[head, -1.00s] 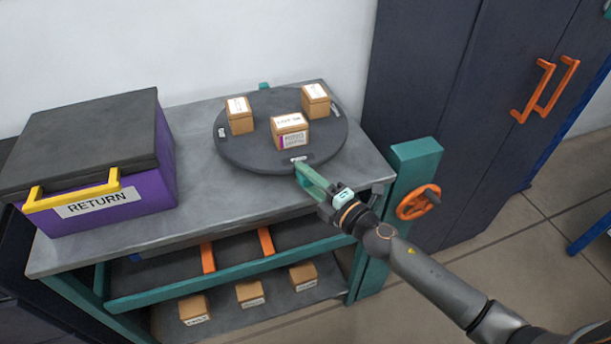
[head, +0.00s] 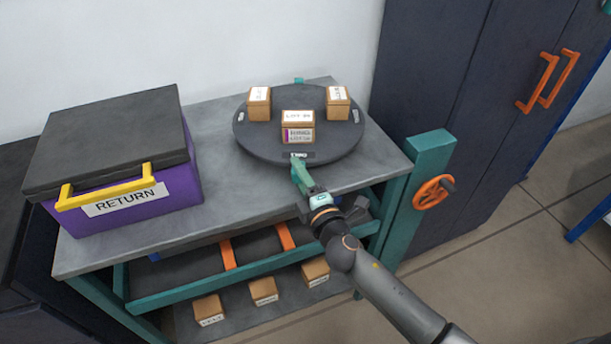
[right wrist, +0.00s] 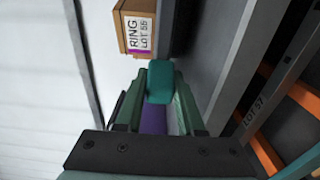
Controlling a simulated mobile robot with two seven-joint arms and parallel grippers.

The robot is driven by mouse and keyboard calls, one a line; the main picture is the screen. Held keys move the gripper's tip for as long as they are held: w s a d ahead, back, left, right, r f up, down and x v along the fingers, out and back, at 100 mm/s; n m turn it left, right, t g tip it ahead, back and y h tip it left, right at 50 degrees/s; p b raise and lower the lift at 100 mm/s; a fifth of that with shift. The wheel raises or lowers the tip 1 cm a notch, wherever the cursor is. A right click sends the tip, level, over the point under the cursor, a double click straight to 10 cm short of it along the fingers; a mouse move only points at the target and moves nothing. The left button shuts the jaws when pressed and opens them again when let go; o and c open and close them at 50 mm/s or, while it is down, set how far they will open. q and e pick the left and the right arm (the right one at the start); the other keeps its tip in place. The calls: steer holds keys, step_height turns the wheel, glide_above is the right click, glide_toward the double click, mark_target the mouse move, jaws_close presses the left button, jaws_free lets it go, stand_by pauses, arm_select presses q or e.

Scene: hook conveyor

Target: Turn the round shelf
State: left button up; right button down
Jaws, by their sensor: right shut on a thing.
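The round shelf (head: 258,145) is a dark grey disc on the bench top. It bears three cardboard boxes: a left one (head: 258,105), a front one (head: 297,128) and a right one (head: 337,103). My right gripper (head: 300,175) is at the disc's front edge, just below a small rim label. In the right wrist view its fingers (right wrist: 160,110) are shut on a teal handle (right wrist: 160,80), largely covered by the gripper in the head view. The front box also seems to show in the right wrist view (right wrist: 135,28). My left gripper is not in view.
A purple RETURN box (head: 175,190) with a yellow handle stands left on the bench (head: 215,115). A teal post (head: 425,175) with an orange handwheel (head: 433,192) stands right of my gripper. Several small boxes (head: 263,290) lie on the lower shelf. A dark cabinet (head: 430,70) is behind.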

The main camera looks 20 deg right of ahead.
mark_target(281, 164)
steer(key=shift+w+a+f+m+h+b, duration=0.15)
steer(key=shift+a+m+h+b, duration=0.1)
steer(key=shift+a+h+b, duration=0.2)
steer(key=shift+w+a+f+m+h+b, duration=0.15)
steer(key=shift+a+m+h+b, duration=0.15)
steer(key=shift+a, duration=0.2)
steer(key=shift+w+a+r+m+h+b, duration=0.25)
steer(key=shift+a+m+h+b, duration=0.1)
steer(key=shift+a+h, duration=0.25)
steer(key=c, duration=0.8)
jaws_free()
